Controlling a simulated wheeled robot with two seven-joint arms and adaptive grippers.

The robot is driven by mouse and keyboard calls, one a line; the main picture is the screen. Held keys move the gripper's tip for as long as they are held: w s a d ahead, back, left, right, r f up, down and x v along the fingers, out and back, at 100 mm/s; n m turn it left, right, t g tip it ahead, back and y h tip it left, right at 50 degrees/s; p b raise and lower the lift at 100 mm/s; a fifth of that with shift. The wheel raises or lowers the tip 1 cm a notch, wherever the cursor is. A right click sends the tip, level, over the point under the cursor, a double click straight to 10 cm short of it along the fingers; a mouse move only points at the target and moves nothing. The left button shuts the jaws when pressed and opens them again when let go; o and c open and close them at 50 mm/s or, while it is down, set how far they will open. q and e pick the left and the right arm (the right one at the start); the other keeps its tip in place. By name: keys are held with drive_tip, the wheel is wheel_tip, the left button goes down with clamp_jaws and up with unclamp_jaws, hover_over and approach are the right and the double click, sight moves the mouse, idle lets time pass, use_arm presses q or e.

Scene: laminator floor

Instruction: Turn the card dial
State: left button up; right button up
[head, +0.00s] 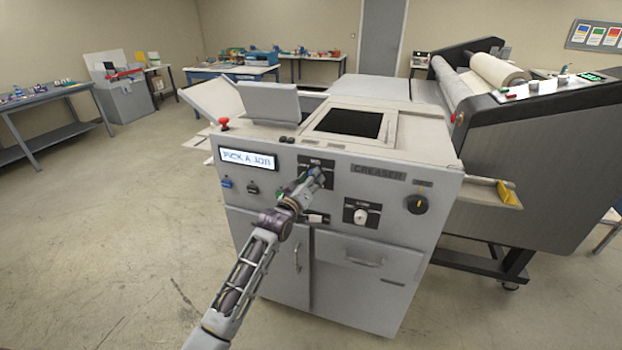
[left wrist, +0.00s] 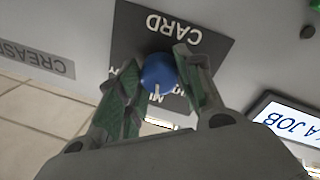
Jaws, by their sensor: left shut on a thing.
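The card dial (left wrist: 158,70) is a round blue knob with a pale pointer mark, on a dark plate (left wrist: 205,45) lettered CARD, which appears upside down in the left wrist view. Smaller lettering beside the knob is partly covered. My left gripper (left wrist: 156,78) has one finger on each side of the knob and is shut on it. In the head view my left gripper (head: 314,178) reaches the front panel of the creaser (head: 290,215) and hides the dial. My right gripper is in neither view.
A laminator (head: 535,160) stands at right. The floor at left is clear.

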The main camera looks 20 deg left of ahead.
use_arm(q)
drive_tip(key=shift+n+t+y+p, duration=0.25)
drive_tip(key=shift+n+p, duration=0.55)
drive_tip(key=shift+n, duration=1.75)
drive_tip(key=shift+n+t+y+p, duration=0.25)
drive_tip(key=shift+n+p, duration=0.5)
drive_tip(key=shift+n, duration=1.8)
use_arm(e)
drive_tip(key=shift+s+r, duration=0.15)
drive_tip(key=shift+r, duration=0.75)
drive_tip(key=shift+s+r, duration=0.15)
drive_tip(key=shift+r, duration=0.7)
use_arm(q)
drive_tip(key=shift+f, duration=0.1)
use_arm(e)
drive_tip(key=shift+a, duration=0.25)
use_arm(q)
drive_tip(key=o, duration=1.1)
drive_tip(key=shift+c, duration=0.2)
drive_tip(key=s+a+f, duration=0.1)
drive_tip(key=s, duration=1.1)
